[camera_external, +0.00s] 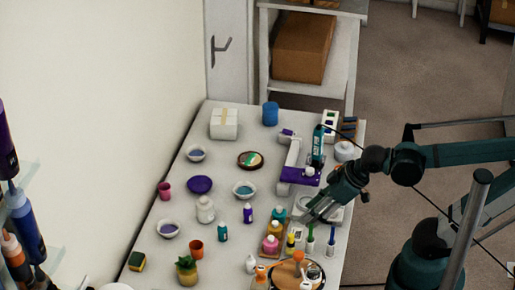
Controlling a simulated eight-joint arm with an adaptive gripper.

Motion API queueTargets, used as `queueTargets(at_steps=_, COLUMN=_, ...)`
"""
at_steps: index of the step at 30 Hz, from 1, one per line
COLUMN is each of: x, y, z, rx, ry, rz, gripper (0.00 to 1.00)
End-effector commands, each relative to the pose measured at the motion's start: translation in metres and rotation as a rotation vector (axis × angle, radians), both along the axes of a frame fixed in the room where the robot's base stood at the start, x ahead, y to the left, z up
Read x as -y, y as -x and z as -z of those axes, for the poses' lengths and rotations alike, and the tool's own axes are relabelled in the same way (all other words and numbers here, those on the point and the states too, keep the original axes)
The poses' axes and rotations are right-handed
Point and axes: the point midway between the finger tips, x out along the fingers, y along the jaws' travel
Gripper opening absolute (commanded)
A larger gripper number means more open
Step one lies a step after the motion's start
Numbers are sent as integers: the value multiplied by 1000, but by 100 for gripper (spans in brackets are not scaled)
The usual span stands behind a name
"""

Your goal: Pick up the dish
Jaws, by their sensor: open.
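Several dish-like things stand on the white table, and I cannot tell which one is the dish. A shallow purple dish (200,185) lies left of the middle. A pale bowl with teal contents (244,190) is right of it. Two more pale bowls with bluish contents stand at the back left (196,154) and front left (168,229). A dark round plate with coloured contents (250,160) lies farther back. My gripper (311,212) is open over the right side of the table, near a pale device, apart from all these dishes. Its fingertips are small and dark here.
Small bottles (271,244) crowd the table below my gripper. A purple and white device (299,173) and a tall teal bottle (317,146) stand behind it. A white jar (205,210), orange cup (196,249) and pink cup (165,190) are at left. A wall borders the left edge.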

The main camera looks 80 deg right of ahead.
Motion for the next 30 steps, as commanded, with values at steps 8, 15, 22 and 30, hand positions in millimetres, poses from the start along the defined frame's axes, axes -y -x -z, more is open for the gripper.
queueTargets(at_steps=8, x=0, y=0, z=0, rx=0, ry=0, rz=0, gripper=62)
queueTargets(at_steps=15, x=0, y=0, z=-1, rx=-1, ry=-2, rz=2, gripper=62)
queueTargets(at_steps=22, x=2, y=-6, z=-7, rx=-12, ry=-16, rz=28, gripper=62)
queueTargets(at_steps=30, x=7, y=-21, z=-20, rx=-46, ry=-62, rz=107, gripper=62)
